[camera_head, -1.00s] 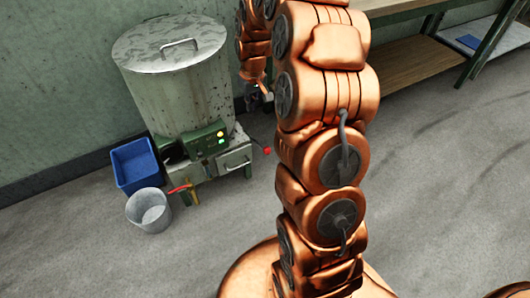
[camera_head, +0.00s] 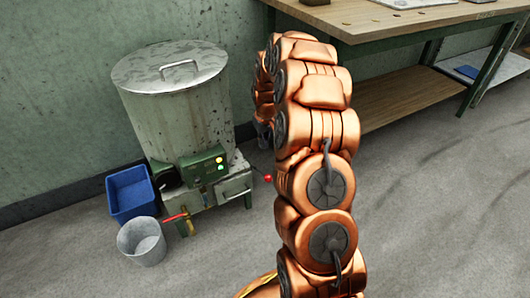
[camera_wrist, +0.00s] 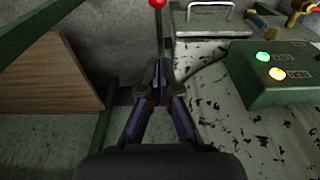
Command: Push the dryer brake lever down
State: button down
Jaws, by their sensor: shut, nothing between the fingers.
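The dryer is a worn metal drum (camera_head: 180,115) with a lid, standing on a grey base at the left. A lever with a red ball knob (camera_head: 267,178) sticks out at the right of its base. In the wrist view the red knob (camera_wrist: 157,3) is at the top edge, on a dark rod running down toward my fingers. My gripper (camera_wrist: 158,72) is shut and empty, its fingertips overlapping the rod's lower part in the picture. I cannot tell whether they touch it. In the head view the gripper is mostly hidden behind my arm.
A green control box (camera_head: 204,166) with lit buttons is on the dryer's front; it is right of my gripper in the wrist view (camera_wrist: 280,75). A blue bin (camera_head: 130,193) and a grey bucket (camera_head: 142,242) stand at left. A workbench (camera_head: 385,22) is behind my arm.

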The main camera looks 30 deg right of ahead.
jog(key=f+b, duration=0.1)
jog(key=f, duration=0.2)
jog(key=f+b, duration=0.1)
jog(key=f, duration=0.2)
jog(key=w+f+b, duration=0.1)
jog(key=f, duration=0.2)
jog(key=shift+f, duration=0.3)
jog(key=shift+s+f+b, duration=0.9)
jog(key=shift+s+f, duration=0.15)
jog(key=shift+f, duration=0.15)
jog(key=shift+s+a+f, duration=0.1)
jog(key=shift+s+f, duration=0.15)
jog(key=shift+s, duration=0.1)
